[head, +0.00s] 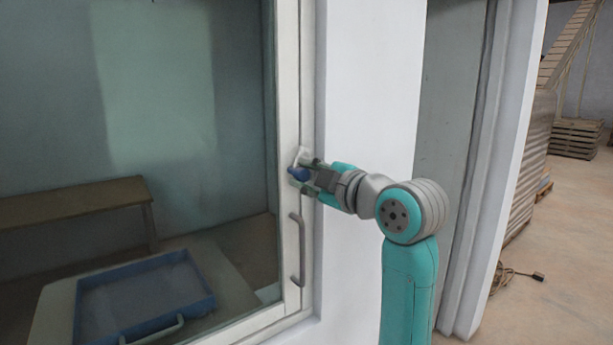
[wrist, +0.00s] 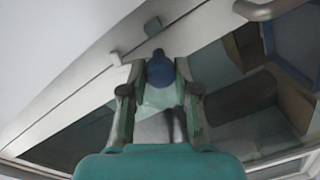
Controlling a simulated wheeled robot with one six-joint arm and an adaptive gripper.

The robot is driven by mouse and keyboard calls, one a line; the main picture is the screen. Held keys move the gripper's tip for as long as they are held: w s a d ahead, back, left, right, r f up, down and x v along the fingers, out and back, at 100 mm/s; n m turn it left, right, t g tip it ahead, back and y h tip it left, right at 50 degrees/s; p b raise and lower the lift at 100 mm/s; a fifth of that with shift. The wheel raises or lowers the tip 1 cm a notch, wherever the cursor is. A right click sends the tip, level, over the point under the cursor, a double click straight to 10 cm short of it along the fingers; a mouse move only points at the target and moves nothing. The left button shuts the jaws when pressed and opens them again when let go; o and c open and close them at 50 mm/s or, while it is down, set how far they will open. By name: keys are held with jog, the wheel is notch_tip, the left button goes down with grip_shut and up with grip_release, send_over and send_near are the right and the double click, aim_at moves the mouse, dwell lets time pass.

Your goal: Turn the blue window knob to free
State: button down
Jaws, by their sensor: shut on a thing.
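The blue window knob (head: 299,173) sits on the white window frame, above the grey pull handle. My gripper (head: 308,175) reaches it from the right, and its fingers are shut on the knob. In the wrist view the knob (wrist: 160,69) shows between the two fingertips of my gripper (wrist: 159,74). A pale plate lies behind the knob. The fingers partly cover the knob in the head view, and I cannot tell which way it is turned.
The grey pull handle (head: 298,250) stands out from the frame just below my gripper. Behind the glass are a blue tray (head: 205,272) and a wooden bench (head: 75,203). A white wall (head: 370,80) is to the right of the window. Open floor lies at far right.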

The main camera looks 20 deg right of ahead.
jog(key=shift+n, duration=2.1)
jog(key=c, duration=0.8)
grip_release()
jog(key=shift+c, duration=0.2)
jog(key=shift+s, duration=0.1)
jog(key=v, duration=1.1)
jog(key=shift+s, duration=0.45)
jog(key=shift+f, duration=0.1)
